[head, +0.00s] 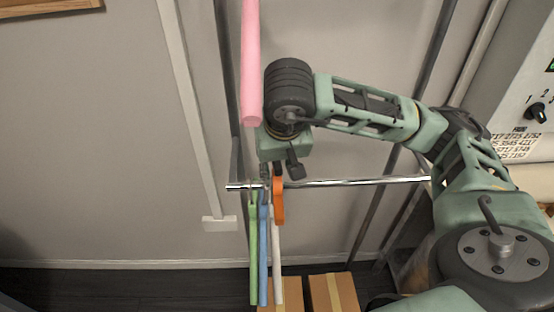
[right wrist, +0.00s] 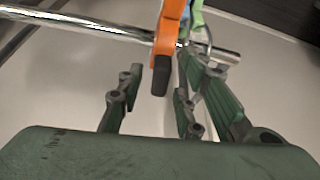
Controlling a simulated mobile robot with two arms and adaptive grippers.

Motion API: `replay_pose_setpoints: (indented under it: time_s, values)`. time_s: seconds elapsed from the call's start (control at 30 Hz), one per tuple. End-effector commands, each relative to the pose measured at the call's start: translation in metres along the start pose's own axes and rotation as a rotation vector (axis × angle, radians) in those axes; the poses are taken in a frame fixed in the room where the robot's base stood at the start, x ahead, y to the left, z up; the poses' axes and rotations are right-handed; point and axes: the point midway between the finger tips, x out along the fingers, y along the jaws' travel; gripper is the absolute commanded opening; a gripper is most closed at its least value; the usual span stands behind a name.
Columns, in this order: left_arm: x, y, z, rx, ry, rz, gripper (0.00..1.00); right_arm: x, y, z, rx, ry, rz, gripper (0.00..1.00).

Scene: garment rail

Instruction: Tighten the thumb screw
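I cannot make out a thumb screw for certain in either view. My right gripper (head: 284,166) is just above the left end of the shiny rail (head: 350,182), pointing down. In the right wrist view its two fingers (right wrist: 158,92) stand apart, so it is open. An orange piece (right wrist: 168,35) with a dark end crosses the rail and reaches toward the gap between the fingers. I cannot tell whether they touch it. The orange piece also shows in the head view (head: 279,207), hanging below the rail. My left gripper is not in view.
Green (head: 254,250), blue (head: 264,255) and white (head: 277,260) garments hang edge-on from the rail's left end. A pink one (head: 250,65) hangs higher, left of my wrist. Cardboard boxes (head: 333,293) stand on the floor. A panel with a knob (head: 537,112) is at right.

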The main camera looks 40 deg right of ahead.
Motion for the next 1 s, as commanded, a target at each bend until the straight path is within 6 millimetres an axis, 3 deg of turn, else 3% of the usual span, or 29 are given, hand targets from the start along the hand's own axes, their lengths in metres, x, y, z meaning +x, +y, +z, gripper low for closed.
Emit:
replay_pose_setpoints:
  time_s: [0.13, 0.5, 1.0]
  values:
    - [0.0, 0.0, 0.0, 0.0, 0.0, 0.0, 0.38, 0.0, 0.0, 0.0, 0.0, 0.0, 0.0, 0.31]
    - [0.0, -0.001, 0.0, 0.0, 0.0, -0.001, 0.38, 0.0, 0.0, 0.0, 0.0, -0.001, 0.0, 0.0]
    - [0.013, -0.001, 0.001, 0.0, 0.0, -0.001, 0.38, 0.0, -0.001, 0.0, 0.127, -0.001, 0.052, 0.0]
